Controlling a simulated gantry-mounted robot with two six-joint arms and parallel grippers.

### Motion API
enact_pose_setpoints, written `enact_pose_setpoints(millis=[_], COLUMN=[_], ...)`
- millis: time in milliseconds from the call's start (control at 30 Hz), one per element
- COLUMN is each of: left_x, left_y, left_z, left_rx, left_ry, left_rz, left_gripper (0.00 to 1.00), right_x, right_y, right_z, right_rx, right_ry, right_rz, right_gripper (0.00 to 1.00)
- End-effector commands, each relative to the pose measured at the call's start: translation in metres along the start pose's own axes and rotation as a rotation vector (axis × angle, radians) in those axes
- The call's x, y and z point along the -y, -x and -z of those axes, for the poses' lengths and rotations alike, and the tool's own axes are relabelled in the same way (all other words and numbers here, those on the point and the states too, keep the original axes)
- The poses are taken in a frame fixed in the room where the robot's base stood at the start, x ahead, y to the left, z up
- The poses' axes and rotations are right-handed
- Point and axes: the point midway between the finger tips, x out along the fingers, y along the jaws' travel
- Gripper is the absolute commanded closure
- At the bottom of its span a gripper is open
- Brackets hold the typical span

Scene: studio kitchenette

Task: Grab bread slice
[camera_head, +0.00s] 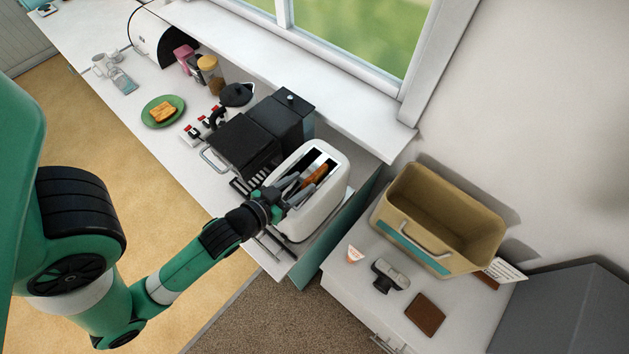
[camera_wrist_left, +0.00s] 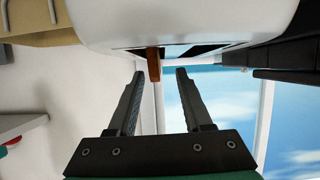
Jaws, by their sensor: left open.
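A brown bread slice (camera_head: 316,174) sticks up out of a slot of the white toaster (camera_head: 329,208). In the left wrist view the slice (camera_wrist_left: 153,64) shows edge-on, projecting from the toaster (camera_wrist_left: 190,22). My left gripper (camera_head: 298,188) is over the toaster beside the slice. In the left wrist view my left gripper (camera_wrist_left: 160,73) is open, and the slice's end lies between its fingertips, nearer the left finger. I cannot tell whether it touches. My right gripper is not in view.
A black coffee machine (camera_head: 247,143) stands close to the toaster. A green plate (camera_head: 177,103) with toast (camera_head: 163,112) sits farther along the counter. A tan bin (camera_head: 470,236), a camera (camera_head: 391,274) and a brown square (camera_head: 425,315) are on the lower right cabinet.

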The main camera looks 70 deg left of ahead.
Motion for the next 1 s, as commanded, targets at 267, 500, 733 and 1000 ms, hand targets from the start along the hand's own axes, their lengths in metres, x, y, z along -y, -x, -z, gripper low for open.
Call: enact_pose_setpoints(millis=[267, 500, 733, 1000], left_x=[-0.007, -0.006, -0.006, -0.007], left_y=[-0.029, -0.052, -0.052, -0.051], left_z=[0.011, 0.007, 0.007, 0.007], left_rx=[-0.002, 0.0, 0.0, 0.0], left_ry=[0.0, 0.001, 0.0, 0.0], left_rz=[0.0, 0.0, 0.0, 0.0], left_gripper=[0.5, 0.5, 0.66, 1.0], right_x=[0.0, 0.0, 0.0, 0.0], right_y=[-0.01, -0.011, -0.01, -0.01], right_z=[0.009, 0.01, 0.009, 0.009], right_rx=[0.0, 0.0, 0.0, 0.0], right_ry=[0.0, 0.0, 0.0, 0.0], right_rz=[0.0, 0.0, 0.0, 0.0], right_gripper=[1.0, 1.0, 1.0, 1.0])
